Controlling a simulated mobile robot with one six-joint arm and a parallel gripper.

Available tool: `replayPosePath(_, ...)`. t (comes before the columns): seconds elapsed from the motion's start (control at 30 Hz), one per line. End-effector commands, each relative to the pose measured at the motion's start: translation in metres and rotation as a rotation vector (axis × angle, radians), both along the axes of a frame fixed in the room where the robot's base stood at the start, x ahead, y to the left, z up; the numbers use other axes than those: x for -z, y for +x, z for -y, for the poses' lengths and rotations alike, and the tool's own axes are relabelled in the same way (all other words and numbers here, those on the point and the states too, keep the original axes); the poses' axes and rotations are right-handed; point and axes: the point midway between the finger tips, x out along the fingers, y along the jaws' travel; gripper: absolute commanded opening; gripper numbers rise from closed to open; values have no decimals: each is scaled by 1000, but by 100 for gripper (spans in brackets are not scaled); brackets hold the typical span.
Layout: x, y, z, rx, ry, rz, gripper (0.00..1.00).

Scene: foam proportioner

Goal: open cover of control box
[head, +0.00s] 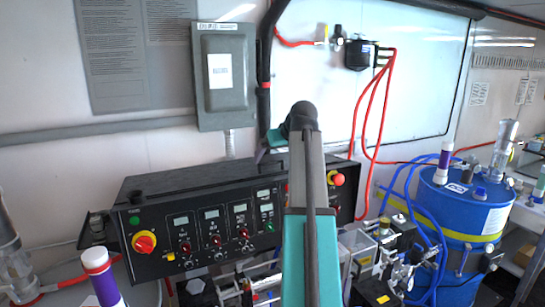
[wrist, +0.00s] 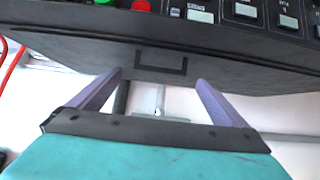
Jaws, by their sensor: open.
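A grey control box (head: 223,75) with a closed cover hangs on the wall in the head view, left of the middle. Its cover bears a white label (head: 220,71). My gripper (wrist: 159,77) is open and empty in the wrist view, its two purple-grey fingers apart. In the head view my arm hides most of the gripper; a teal part of it shows below and to the right of the grey box, apart from it. The gripper is near the black control console (head: 150,190), whose panel fills the top of the wrist view.
The console carries a red knob (head: 144,242), small displays and buttons. A thick black cable (head: 264,75) runs down the wall right of the grey box. Red hoses (head: 368,110) hang on the right. A blue drum (head: 463,207) stands at right.

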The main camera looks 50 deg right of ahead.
Motion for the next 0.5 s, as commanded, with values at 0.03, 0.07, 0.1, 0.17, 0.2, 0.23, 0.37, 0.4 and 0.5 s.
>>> replayPosePath(0.03, 2, 4, 1, -1, 1, -1, 97)
replayPosePath(0.07, 4, 6, 2, -1, 1, -1, 97)
replayPosePath(0.1, 7, 8, 3, -1, 1, -2, 97)
replayPosePath(0.17, 11, 11, 4, -1, 1, -1, 97)
replayPosePath(0.2, 13, 13, 5, -1, 1, -1, 97)
replayPosePath(0.23, 14, 15, 6, -1, 1, -1, 97)
replayPosePath(0.37, 19, 18, 7, -1, 1, -1, 97)
replayPosePath(0.4, 20, 19, 7, -1, 1, 0, 97)
replayPosePath(0.5, 21, 20, 7, -1, 0, 0, 97)
